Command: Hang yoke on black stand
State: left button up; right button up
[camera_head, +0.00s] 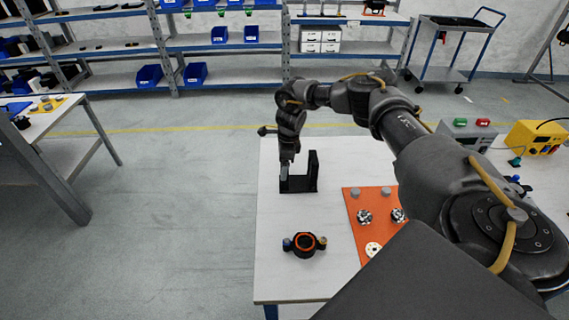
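The black stand (313,172) is on the white table near its far left part, with a flat base and an upright plate. My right arm comes in from the right, and its gripper (285,172) points down at the left side of the stand, over or beside its base. The fingertips are small and dark against the stand, so I cannot tell whether they are open or shut, or touching it. I cannot make out a yoke for certain. A black ring-shaped part (304,244) with an orange inner edge and side knobs lies nearer on the table. My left gripper is not in view.
An orange mat (353,213) to the right holds several small round parts. A grey box (468,135) with red and green buttons and a yellow box (535,138) stand at the back right. The white table (280,215) is bare between stand and ring.

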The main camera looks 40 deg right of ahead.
jog(key=o, duration=0.4)
jog(key=r, duration=0.3)
jog(key=r+b, duration=0.1)
jog(key=r, duration=0.3)
jog(key=d+r+b, duration=0.1)
jog(key=r, duration=0.2)
jog(key=shift+s+r, duration=0.4)
